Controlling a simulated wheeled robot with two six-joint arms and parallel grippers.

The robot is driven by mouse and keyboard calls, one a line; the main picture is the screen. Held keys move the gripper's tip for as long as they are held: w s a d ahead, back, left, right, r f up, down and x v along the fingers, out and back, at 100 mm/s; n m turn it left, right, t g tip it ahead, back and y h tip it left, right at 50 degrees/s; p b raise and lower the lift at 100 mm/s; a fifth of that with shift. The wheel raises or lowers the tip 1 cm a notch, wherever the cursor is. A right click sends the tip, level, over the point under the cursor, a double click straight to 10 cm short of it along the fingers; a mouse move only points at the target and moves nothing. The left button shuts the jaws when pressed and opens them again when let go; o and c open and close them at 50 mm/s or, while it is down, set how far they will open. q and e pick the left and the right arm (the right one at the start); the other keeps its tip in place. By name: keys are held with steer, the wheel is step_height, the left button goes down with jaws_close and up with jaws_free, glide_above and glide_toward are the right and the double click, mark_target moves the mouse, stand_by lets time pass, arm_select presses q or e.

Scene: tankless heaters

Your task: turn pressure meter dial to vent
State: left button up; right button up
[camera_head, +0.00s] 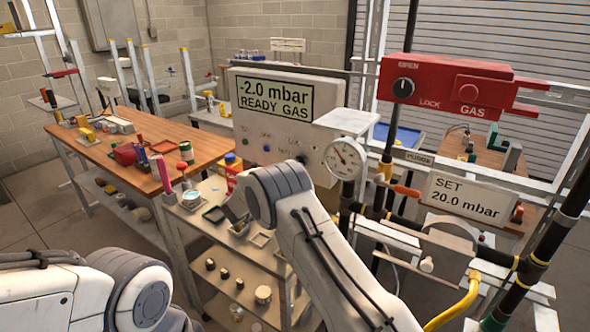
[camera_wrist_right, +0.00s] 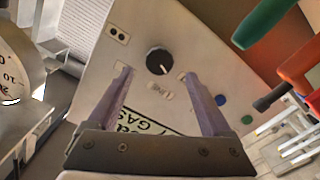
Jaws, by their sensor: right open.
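The pressure meter (camera_head: 285,85) is a light box in the head view. Its display reads "-2.0 mbar READY GAS". In the right wrist view, its panel (camera_wrist_right: 140,25) is tilted and carries a round black dial (camera_wrist_right: 158,62) with a white pointer mark. My right gripper (camera_wrist_right: 157,76) is open. Its two fingers reach toward the panel, with the dial showing between and just beyond the tips; I see no contact.
A round gauge (camera_head: 345,158) stands just right of the meter. A red gas box (camera_head: 445,85) with a black knob hangs at upper right, above a "SET 20.0 mbar" sign (camera_head: 468,197). Pipes crowd the right side. A cluttered wooden bench (camera_head: 200,143) stands left.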

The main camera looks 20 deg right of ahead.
steer(key=b+v, duration=0.1)
steer(key=v, duration=0.4)
steer(key=shift+s+a, duration=0.1)
